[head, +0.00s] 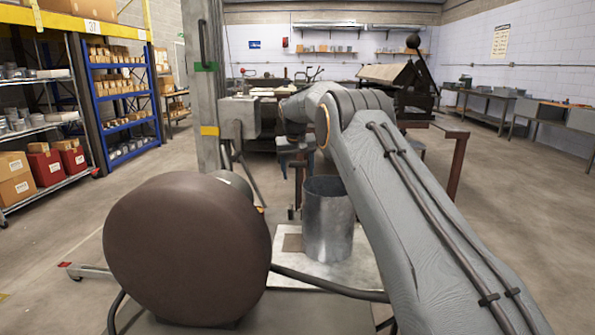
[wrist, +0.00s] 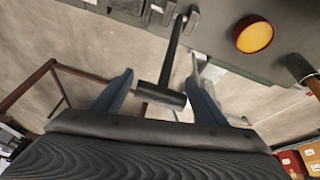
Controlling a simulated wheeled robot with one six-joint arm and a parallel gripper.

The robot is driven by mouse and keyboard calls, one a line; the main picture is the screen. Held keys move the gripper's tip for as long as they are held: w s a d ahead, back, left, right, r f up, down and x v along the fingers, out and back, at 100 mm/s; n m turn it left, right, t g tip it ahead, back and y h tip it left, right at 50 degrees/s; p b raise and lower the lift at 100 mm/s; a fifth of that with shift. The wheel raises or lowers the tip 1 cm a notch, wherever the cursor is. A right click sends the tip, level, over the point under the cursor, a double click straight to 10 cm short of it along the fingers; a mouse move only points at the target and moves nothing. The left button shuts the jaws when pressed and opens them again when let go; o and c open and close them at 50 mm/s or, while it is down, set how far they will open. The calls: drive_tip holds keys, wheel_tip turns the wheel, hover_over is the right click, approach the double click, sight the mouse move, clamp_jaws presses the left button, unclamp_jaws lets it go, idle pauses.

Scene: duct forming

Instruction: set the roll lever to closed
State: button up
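The likely roll lever is a dark rod (wrist: 178,45) with a thick crossbar grip (wrist: 160,96) in the wrist view. The rod runs from the grip up to the grey-green machine. My gripper (wrist: 161,78) is open, with one blue finger on each side of the crossbar grip. The fingers stand apart, and I cannot tell whether either touches the grip. In the head view my gripper (head: 296,160) points down beyond the galvanized cylinder, and my arm hides part of the machine. I cannot make out the lever there.
A round amber button (wrist: 254,36) is on the machine beside the lever. A galvanized sheet cylinder (head: 328,220) stands on a pale plate. A large brown drum (head: 187,248) is in front at left. A bench machine with a ball-ended lever (head: 413,42) is behind. Floor is clear at right.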

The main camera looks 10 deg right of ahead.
sight(297, 177)
drive_tip(key=o, duration=0.3)
drive_tip(key=shift+d+f, duration=0.15)
drive_tip(key=shift+f, duration=0.35)
drive_tip(key=shift+o, duration=0.2)
drive_tip(key=shift+r, duration=0.45)
drive_tip(key=v, duration=0.7)
drive_tip(key=shift+s+r+b, duration=0.2)
drive_tip(key=shift+b, duration=0.2)
